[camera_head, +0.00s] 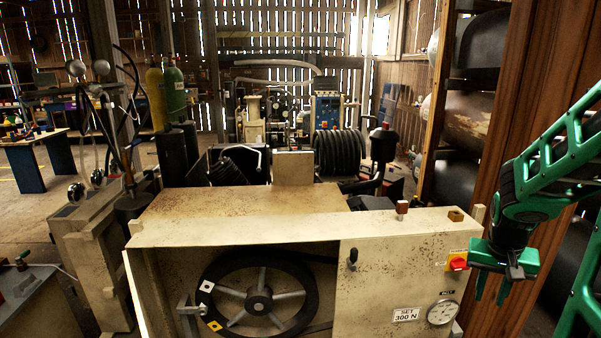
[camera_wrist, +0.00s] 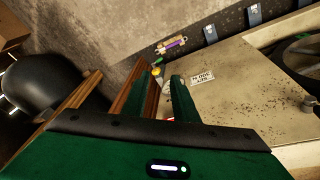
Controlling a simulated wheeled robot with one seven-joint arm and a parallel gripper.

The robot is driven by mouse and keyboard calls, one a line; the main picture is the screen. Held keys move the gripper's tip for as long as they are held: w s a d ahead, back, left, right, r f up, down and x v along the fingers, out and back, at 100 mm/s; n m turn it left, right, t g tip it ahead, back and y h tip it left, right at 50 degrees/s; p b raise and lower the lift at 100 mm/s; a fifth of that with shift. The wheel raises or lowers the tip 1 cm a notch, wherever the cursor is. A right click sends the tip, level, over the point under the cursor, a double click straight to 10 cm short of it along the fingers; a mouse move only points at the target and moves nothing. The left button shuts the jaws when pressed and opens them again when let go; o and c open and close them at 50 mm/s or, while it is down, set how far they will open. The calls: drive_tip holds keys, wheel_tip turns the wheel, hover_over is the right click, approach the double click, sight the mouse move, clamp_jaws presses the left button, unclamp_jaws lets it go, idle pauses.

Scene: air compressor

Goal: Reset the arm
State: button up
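My gripper (camera_head: 490,299) hangs at the right end of the compressor housing (camera_head: 230,230), with its fingers pointing down. The two green fingers stand apart with nothing visible between them, and the wrist view also shows my gripper (camera_wrist: 160,80) open. A red rotary knob on a yellow plate (camera_head: 457,263) is just left of my gripper in the head view. A round gauge (camera_head: 442,312) sits below the knob, beside a "SET 300 N" label (camera_head: 406,314). That label shows upside down in the wrist view (camera_wrist: 202,77). I cannot tell whether my gripper touches the housing.
A spoked flywheel (camera_head: 258,303) sits in the open front of the housing. A wooden post (camera_head: 530,130) stands close behind my arm, beside a rack of dark tanks (camera_head: 468,120). A dark tank (camera_wrist: 42,85) shows left in the wrist view.

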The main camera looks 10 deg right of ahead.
drive_tip(key=s+a+r+n+y, duration=0.1)
drive_tip(key=s+a+r, duration=0.2)
drive_tip(key=s+a, duration=0.3)
drive_tip(key=s+a+r+g+y, duration=0.1)
drive_tip(key=s+a+r, duration=0.2)
drive_tip(key=s+a, duration=0.3)
drive_tip(key=s, duration=0.3)
drive_tip(key=shift+s+a+r+n+y, duration=0.25)
drive_tip(key=shift+s+n+y, duration=0.05)
drive_tip(key=shift+n, duration=0.1)
drive_tip(key=shift+w+g, duration=0.15)
drive_tip(key=shift+g, duration=0.15)
drive_tip(key=shift+w+f, duration=0.25)
drive_tip(key=shift+w, duration=0.25)
drive_tip(key=shift+c, duration=0.2)
clamp_jaws()
